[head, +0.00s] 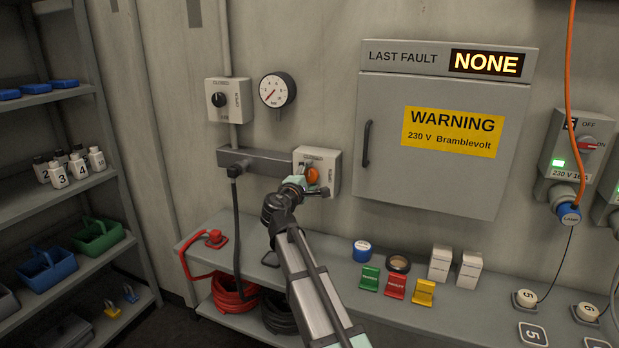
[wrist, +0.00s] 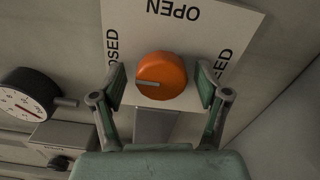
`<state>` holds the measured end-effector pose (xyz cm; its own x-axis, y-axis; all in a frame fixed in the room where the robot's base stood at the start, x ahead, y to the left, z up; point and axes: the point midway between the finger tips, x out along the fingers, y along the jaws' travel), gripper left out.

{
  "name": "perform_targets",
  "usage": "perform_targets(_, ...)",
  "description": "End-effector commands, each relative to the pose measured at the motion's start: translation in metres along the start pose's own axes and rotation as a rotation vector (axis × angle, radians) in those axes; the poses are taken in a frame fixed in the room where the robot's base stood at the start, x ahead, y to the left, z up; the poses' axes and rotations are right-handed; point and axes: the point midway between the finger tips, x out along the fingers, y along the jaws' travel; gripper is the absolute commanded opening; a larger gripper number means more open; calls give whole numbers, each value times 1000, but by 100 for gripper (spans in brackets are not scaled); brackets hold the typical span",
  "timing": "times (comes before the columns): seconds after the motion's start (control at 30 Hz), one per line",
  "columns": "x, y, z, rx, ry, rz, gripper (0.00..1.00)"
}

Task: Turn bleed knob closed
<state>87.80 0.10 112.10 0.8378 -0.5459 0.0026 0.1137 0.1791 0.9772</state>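An orange round knob (head: 312,175) sits on a pale wall box (head: 331,163), partly hidden by my gripper. In the wrist view, the orange knob (wrist: 161,76) has a grey mark on its face pointing to the picture's left. My gripper (wrist: 161,86) is open, with one finger on each side of the knob and a gap visible on both sides. In the head view, my gripper (head: 309,186) is in front of the box.
A round gauge (head: 277,90) and a second box with a black knob (head: 219,99) are up and left. A grey cabinet (head: 440,150) with a handle (head: 367,143) stands close on the right. A bench (head: 350,284) below holds a red plug (head: 215,238), tape rolls and small blocks.

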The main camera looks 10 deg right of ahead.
Motion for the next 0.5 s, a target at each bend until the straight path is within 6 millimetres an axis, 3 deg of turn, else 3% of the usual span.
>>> perform_targets(0.3, -3, -1, 0, 2, 0, -2, 76)
perform_targets(0.5, -24, -2, 1, 2, 2, -2, 76)
